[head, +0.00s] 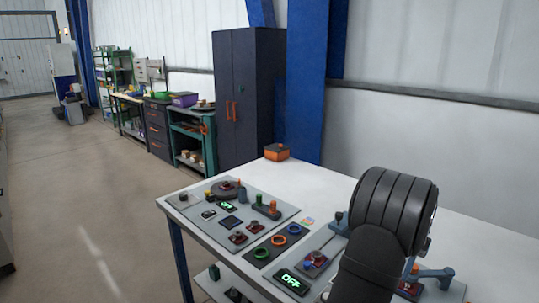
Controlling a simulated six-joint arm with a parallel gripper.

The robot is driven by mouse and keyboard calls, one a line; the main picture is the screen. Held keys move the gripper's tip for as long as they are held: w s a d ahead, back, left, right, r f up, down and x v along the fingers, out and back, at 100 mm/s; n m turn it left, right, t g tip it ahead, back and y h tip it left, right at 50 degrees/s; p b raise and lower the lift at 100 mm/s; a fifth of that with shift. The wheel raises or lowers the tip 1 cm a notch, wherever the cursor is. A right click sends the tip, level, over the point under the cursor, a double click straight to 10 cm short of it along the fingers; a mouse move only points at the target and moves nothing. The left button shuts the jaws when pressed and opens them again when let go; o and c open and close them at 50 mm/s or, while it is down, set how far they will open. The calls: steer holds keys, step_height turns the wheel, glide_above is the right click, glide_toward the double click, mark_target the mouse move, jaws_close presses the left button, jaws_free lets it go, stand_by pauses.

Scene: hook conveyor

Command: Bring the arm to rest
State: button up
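Part of my arm shows in the head view as a dark, ribbed, rounded link at the lower right, over the right part of the white table (470,236). My gripper is not in the frame, so its fingers and anything in them cannot be seen. The arm link hides part of the control panel behind it.
A grey control panel (283,215) with knobs, buttons and lit displays reading ON and OFF lies on the table. An orange and dark box (277,152) sits at the back corner. A blue column (306,80) and dark cabinet (248,95) stand behind. The far right tabletop is clear.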

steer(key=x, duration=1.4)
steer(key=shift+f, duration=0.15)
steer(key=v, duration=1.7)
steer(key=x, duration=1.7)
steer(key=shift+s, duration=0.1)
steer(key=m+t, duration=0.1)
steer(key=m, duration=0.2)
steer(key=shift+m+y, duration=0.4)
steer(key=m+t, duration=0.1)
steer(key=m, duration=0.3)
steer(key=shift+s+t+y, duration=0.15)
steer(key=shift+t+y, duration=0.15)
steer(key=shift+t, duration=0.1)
